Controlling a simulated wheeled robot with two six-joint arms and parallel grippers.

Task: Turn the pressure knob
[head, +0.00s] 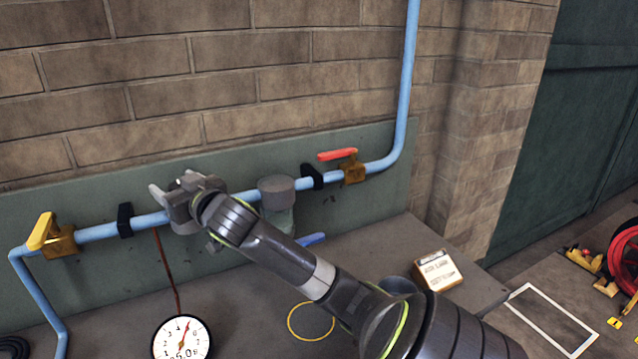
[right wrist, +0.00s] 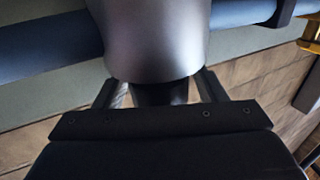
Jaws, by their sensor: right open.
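A grey round knob (head: 277,186) sits on a grey-green body on the blue pipe, in the middle of the head view. My right gripper (head: 172,205) is open at the pipe, to the left of this knob in the head view. In the right wrist view a smooth grey cylinder (right wrist: 153,40) fills the top middle, in line with the open jaws (right wrist: 160,92). I cannot tell whether it is the same knob or whether the jaws touch it. A round white gauge (head: 182,338) with a red needle is at the bottom. My left gripper is not in view.
A brass valve with a yellow lever (head: 42,232) is at the left of the pipe, and one with a red lever (head: 338,154) at the right. A small box (head: 438,270) and a yellow ring (head: 311,321) are on the bench. A brick wall stands behind.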

